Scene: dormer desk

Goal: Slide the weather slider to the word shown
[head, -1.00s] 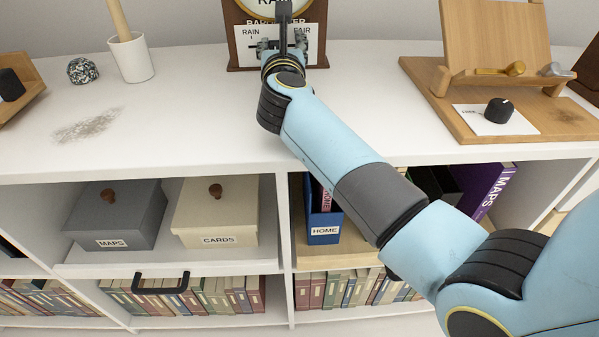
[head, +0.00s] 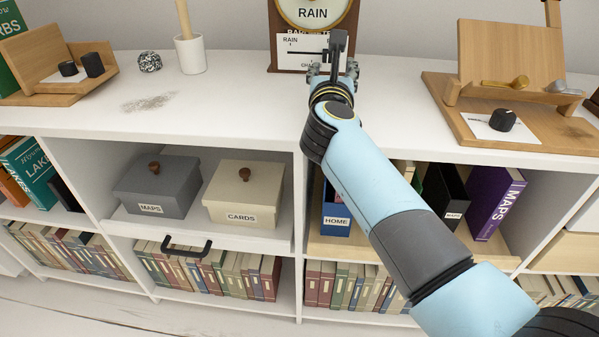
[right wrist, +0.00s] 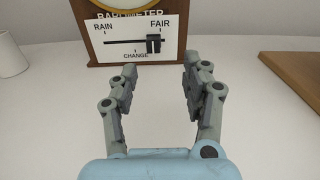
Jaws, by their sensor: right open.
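The wooden barometer (head: 272,50) stands at the back of the white cabinet top, and its round dial (head: 313,13) reads RAIN. Its white slider panel (right wrist: 117,54) carries RAIN at left, CHANGE below the middle and FAIR at right. The dark slider knob (right wrist: 153,43) sits at the right part of the slot, just below FAIR. In the head view the knob (head: 338,45) sticks out and covers FAIR. My right gripper (right wrist: 160,69) is open and empty in front of the panel, its fingers below the knob and apart from it. My left gripper is out of view.
A white cup (head: 190,55) with a wooden rod and a speckled ball (head: 149,62) stand to the left. A wooden stand (head: 508,60) with a black knob (head: 503,119) is at right. The top around the barometer's front is clear.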

